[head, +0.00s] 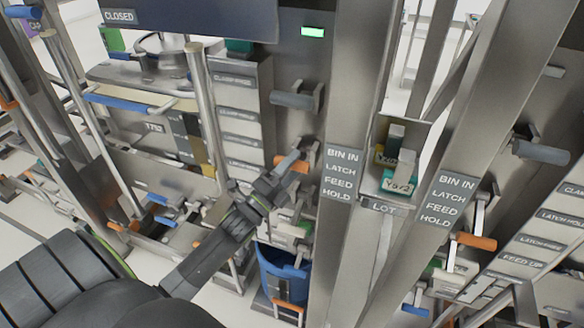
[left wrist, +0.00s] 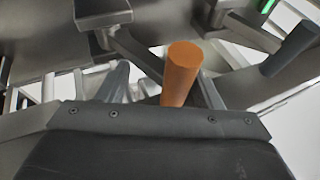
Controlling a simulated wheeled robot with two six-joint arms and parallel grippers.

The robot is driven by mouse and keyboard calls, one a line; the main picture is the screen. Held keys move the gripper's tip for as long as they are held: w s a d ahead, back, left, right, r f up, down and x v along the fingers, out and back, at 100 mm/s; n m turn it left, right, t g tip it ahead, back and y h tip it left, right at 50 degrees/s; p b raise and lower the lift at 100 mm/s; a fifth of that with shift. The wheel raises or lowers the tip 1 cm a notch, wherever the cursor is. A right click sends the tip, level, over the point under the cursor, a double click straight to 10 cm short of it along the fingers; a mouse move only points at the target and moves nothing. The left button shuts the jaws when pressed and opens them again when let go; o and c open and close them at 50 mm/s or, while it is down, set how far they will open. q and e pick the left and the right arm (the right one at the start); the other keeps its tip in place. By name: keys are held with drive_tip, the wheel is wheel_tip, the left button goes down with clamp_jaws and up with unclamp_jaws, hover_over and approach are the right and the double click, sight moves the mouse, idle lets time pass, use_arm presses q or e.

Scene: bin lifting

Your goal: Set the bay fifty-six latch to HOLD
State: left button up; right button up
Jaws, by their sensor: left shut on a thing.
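My left gripper (head: 284,174) reaches up from the lower left to a latch lever beside a post. It is shut on the lever's orange handle (head: 296,164). In the left wrist view the orange handle (left wrist: 183,72) stands up between the fingers, its lower end hidden by the gripper body. I cannot read a bay number. My right gripper is not in view.
A second label plate (head: 447,200) and another orange handle (head: 476,242) are on the right post. A grey handle (head: 292,99) sticks out above my gripper. A blue bin (head: 283,272) stands below. Metal posts and frames crowd both sides.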

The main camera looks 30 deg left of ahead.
use_arm(q)
drive_tip(key=shift+w+d+r+m+h, duration=0.15)
drive_tip(key=shift+r+h, duration=0.1)
drive_tip(key=shift+r, duration=0.3)
drive_tip(key=shift+d+r+m+h, duration=0.15)
drive_tip(key=shift+r+h, duration=0.1)
drive_tip(key=shift+r, duration=0.25)
drive_tip(key=shift+s+a+f+b, duration=0.25)
drive_tip(key=shift+f+b, duration=0.1)
drive_tip(key=shift+f, duration=0.15)
drive_tip(key=s+a+f+b, duration=0.1)
drive_tip(key=s+f+b, duration=0.1)
drive_tip(key=s, duration=0.6)
drive_tip(key=s+a+f+y+b, duration=0.1)
drive_tip(key=s+a+f+b, duration=0.1)
drive_tip(key=s+f, duration=0.3)
drive_tip(key=s, duration=0.2)
drive_tip(key=shift+s+f, duration=0.2)
drive_tip(key=shift+s, duration=0.15)
drive_tip(key=shift+f, duration=0.1)
